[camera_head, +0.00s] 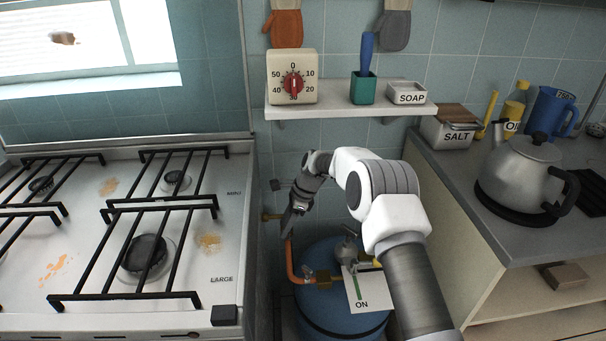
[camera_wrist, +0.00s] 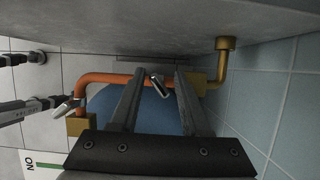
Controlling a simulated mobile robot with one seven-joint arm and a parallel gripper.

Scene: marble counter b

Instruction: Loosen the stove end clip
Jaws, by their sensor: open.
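The stove end clip (camera_wrist: 157,85), a small silvery lever, sits on the hose close to that pipe-side fitting. My gripper (camera_wrist: 158,73) is open, with one finger on each side of the clip in the wrist view. Whether the fingers touch it cannot be told. In the head view, my gripper (camera_head: 288,226) is over the upper end of the hose (camera_head: 291,262), and the clip is hidden.
The tank end clip (camera_wrist: 65,105) shows at left in the wrist view. The blue gas tank (camera_head: 325,327) stands below, with a card (camera_head: 362,305) reading ON. The stove (camera_head: 215,272) is close on the left, and a tiled wall (camera_wrist: 255,95) is close on the right in the wrist view.

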